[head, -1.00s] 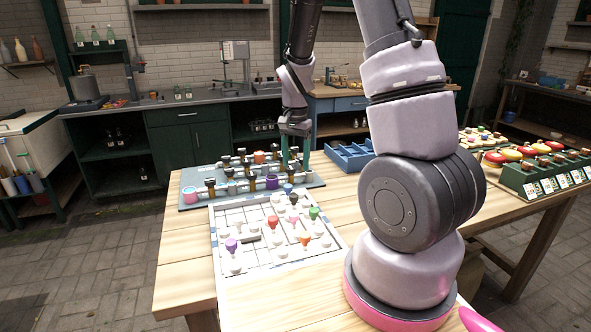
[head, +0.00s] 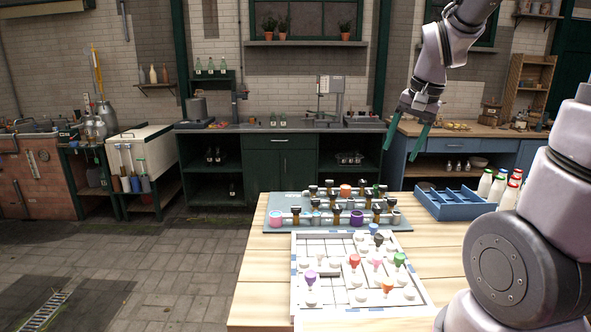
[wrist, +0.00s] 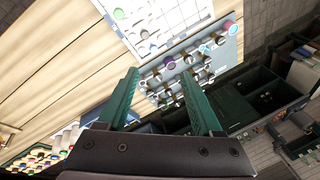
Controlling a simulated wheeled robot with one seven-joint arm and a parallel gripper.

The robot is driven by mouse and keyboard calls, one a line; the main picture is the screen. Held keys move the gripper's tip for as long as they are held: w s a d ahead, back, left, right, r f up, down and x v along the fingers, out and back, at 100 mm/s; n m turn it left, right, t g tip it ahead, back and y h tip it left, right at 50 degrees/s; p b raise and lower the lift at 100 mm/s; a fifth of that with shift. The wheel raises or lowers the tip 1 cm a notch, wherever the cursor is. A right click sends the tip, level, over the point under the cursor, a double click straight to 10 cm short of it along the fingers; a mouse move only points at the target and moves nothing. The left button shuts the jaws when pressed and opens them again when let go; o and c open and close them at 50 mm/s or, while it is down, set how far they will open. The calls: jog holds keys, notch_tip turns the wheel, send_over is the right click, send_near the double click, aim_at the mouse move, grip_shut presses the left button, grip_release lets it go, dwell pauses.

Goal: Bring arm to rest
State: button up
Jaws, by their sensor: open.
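My gripper (head: 412,126) is raised in the air at the upper right of the head view, above and behind the wooden table. Its two green fingers are spread apart with nothing between them. In the wrist view my gripper (wrist: 160,92) also shows open and empty, with the table and the grey rack board below it. My arm comes in from the right side of the head view.
A blue divided crate (head: 452,212) and white bottles (head: 497,190) stand at right.

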jog(key=s+r+n+t, duration=0.2)
jog(key=s+r+t, duration=0.1)
jog(key=s+r, duration=0.7)
jog(key=shift+s+a+n+t, duration=0.2)
jog(key=shift+s+n+t, duration=0.15)
jog(key=shift+s, duration=0.75)
